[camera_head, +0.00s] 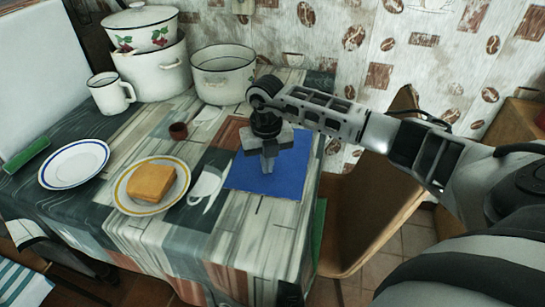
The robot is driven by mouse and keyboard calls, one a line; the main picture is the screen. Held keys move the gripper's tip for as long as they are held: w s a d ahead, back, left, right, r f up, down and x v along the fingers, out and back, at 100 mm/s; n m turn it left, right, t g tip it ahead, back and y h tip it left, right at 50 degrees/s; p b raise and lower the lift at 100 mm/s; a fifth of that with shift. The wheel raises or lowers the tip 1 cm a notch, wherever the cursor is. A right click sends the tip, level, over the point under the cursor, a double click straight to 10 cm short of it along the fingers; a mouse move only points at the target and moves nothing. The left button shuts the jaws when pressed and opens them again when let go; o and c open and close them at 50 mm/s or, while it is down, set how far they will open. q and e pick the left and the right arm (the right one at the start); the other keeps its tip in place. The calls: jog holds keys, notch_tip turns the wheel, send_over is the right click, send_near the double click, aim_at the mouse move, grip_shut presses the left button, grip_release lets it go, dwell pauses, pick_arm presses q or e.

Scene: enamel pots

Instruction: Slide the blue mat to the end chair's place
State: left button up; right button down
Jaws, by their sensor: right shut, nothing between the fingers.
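The blue mat (287,178) lies flat on the patterned tablecloth near the right end of the table. The gripper hides part of the mat's left and upper area. A brown wooden chair (372,200) stands at the table's right end. My left gripper is not in view.
A plate with bread (152,184) and an empty white plate (74,163) are left of the mat. Enamel pots (222,74) and a white mug (110,92) stand at the back. The table's right edge is close to the mat.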

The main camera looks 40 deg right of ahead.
jog(key=shift+f, duration=0.1)
jog(key=shift+w+d+f+b, duration=0.1)
jog(key=shift+w+d+b, duration=0.2)
jog(key=shift+b, duration=0.1)
jog(key=shift+w+d+b, duration=0.55)
jog(key=shift+w+d, duration=0.1)
jog(key=shift+d, duration=0.1)
jog(key=shift+w+d+b, duration=0.25)
jog(key=shift+d+b, duration=0.05)
jog(key=shift+w+d+f+b, duration=0.1)
jog(key=shift+w+d+b, duration=0.65)
jog(key=shift+d, duration=0.1)
notch_tip(320, 180, up, 7)
jog(key=p, duration=0.6)
jog(key=shift+r, duration=0.2)
jog(key=shift+f, duration=0.1)
